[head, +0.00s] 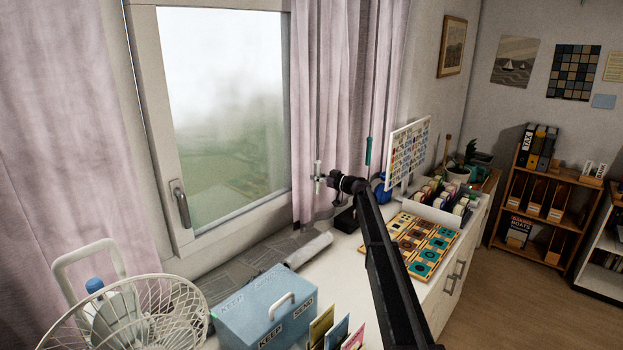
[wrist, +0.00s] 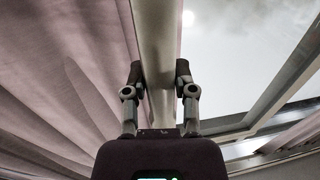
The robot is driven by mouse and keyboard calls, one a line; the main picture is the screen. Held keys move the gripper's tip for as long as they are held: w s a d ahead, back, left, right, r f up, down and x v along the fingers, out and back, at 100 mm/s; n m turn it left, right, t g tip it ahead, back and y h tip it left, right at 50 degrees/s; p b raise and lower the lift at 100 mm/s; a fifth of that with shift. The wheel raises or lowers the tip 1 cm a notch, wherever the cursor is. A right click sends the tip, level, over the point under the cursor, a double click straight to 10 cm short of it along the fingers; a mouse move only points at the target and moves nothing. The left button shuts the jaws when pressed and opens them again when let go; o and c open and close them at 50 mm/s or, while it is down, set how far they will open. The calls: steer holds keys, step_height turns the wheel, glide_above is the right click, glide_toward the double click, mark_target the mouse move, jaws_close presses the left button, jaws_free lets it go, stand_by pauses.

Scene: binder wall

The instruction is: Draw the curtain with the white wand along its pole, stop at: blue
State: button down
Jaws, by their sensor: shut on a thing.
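The pale pink curtain (head: 333,80) hangs in folds at the right side of the window in the head view. It also fills the left of the wrist view (wrist: 60,80). In the wrist view the wand (wrist: 159,50) runs upright between the fingers. My gripper (head: 321,180) is shut on it, one finger on each side, as the wrist view shows (wrist: 160,80). The pole and any blue stop mark on it are out of view in the head view.
Another pink curtain (head: 62,120) hangs left of the window (head: 225,110). A teal stick (head: 368,152) and a white board (head: 408,150) are right of my gripper.

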steer(key=shift+s+d+f, duration=0.1)
steer(key=shift+s+d, duration=0.05)
steer(key=shift+s, duration=0.05)
steer(key=shift+c, duration=2)
jaws_free()
steer(key=shift+a, duration=0.3)
steer(key=shift+d, duration=0.1)
steer(key=v, duration=1.2)
step_height(320, 180, up, 9)
steer(key=p, duration=0.9)
steer(key=shift+r+p, duration=0.6)
